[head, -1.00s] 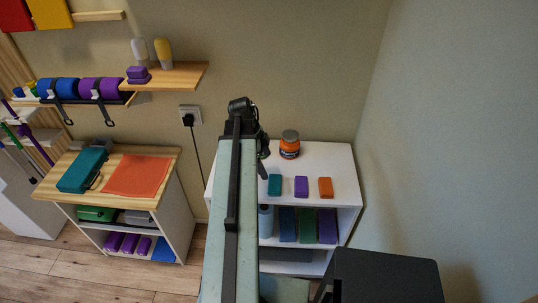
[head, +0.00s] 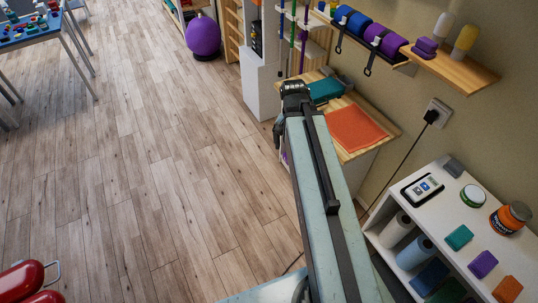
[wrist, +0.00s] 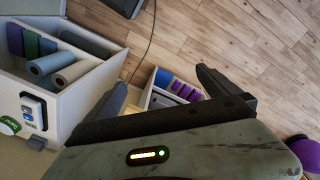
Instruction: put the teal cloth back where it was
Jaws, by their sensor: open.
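A small teal block-like piece, which may be the folded teal cloth (head: 459,237), lies on top of the white shelf unit (head: 408,190) at the right of the head view. A purple piece (head: 482,264) and an orange piece (head: 507,289) lie in a row with it. My gripper (wrist: 160,80) is open and empty in the wrist view. It is in the air, well left of the teal piece in the head view, near the wooden-topped cabinet. The wrist view does not clearly show the teal piece.
On the white unit stand an orange jar (head: 511,217), a green-lidded tub (head: 473,196) and a device (head: 422,188). A teal case (head: 325,90) and orange sheet (head: 354,128) lie on the wooden-topped cabinet.

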